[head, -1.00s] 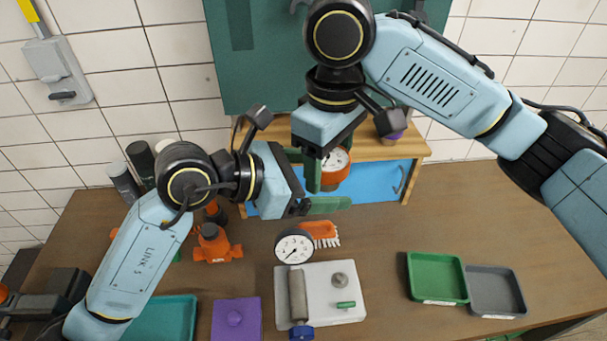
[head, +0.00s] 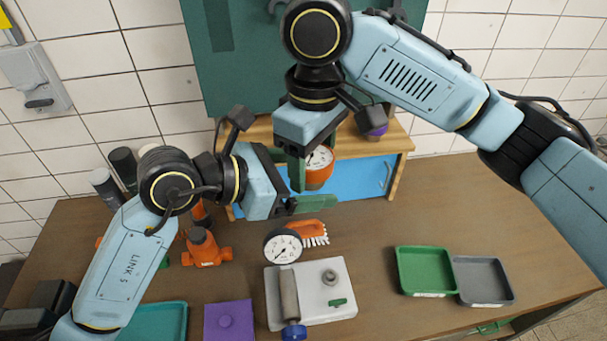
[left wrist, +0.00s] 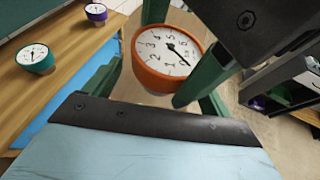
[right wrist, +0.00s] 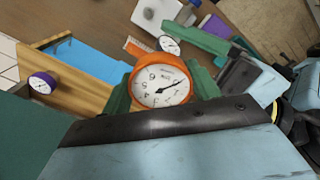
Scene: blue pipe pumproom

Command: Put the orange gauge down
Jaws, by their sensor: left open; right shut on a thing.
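The orange gauge (head: 319,172) has a white dial and hangs in the air in front of the wooden shelf in the head view. My right gripper (right wrist: 160,92) is shut on it, with a green finger on each side; the dial faces the right wrist camera. The left wrist view shows the gauge (left wrist: 163,52) close up, between the right gripper's fingers. My left gripper (head: 296,200) is open and empty, just below and left of the gauge in the head view. I cannot tell whether its fingers touch anything.
A wooden shelf (head: 402,165) with a blue panel stands behind; on it are a purple gauge (right wrist: 42,84) and a teal gauge (left wrist: 36,58). A white plate (head: 330,312), a black gauge (head: 283,246), an orange brush (head: 308,229), green (head: 424,270) and grey (head: 484,280) trays occupy the table.

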